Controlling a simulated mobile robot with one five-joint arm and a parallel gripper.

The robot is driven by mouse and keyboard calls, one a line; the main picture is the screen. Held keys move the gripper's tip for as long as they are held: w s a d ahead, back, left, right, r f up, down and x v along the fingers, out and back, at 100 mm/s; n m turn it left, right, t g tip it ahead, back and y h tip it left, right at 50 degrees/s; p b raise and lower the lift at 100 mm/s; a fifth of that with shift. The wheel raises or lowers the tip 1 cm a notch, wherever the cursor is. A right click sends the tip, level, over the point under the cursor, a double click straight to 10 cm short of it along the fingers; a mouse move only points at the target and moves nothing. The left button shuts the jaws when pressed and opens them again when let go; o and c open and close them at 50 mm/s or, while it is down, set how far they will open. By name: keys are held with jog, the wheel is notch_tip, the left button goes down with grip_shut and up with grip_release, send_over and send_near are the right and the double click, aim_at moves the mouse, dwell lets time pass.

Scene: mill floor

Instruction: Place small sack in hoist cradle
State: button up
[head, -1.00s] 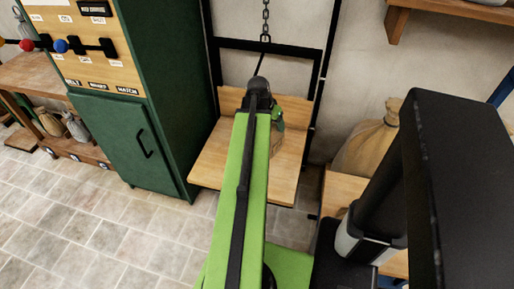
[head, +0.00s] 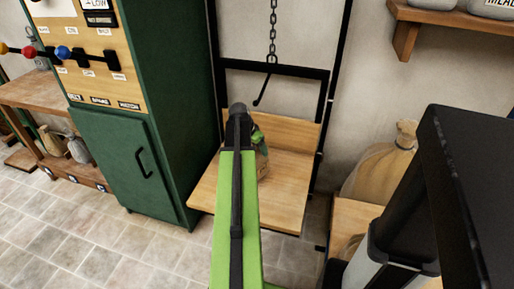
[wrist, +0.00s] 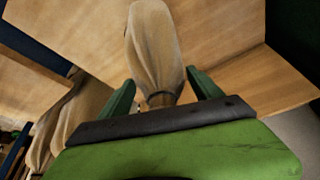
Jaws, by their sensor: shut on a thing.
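The small tan sack (wrist: 153,45) is in my gripper (wrist: 160,82), its narrow neck between the two green fingers in the wrist view. In the head view the sack (head: 263,168) shows only in part beside my green arm, over the wooden platform of the hoist cradle (head: 285,205). My gripper (head: 258,138) is mostly hidden behind the arm's end there. The cradle has a low wooden backboard and a black frame. I cannot tell whether the sack's bottom touches the platform.
A chain with a hook (head: 272,45) hangs above the cradle. A green cabinet (head: 120,165) stands close on the left. A large sack (head: 380,170) on a wooden stand is at right, below a wall shelf (head: 440,20). The platform's front and right side are bare.

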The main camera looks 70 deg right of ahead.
notch_tip(320, 180, down, 3)
jog(key=shift+r+b, duration=0.2)
jog(key=shift+b, duration=0.55)
jog(key=shift+r, duration=0.2)
jog(key=shift+f, duration=0.2)
jog(key=o, duration=2.1)
jog(key=shift+r, duration=0.1)
jog(key=p+v, duration=1.1)
jog(key=shift+r, duration=0.35)
jog(key=shift+w+a+r, duration=0.1)
jog(key=shift+a+r, duration=0.1)
jog(key=shift+a, duration=0.05)
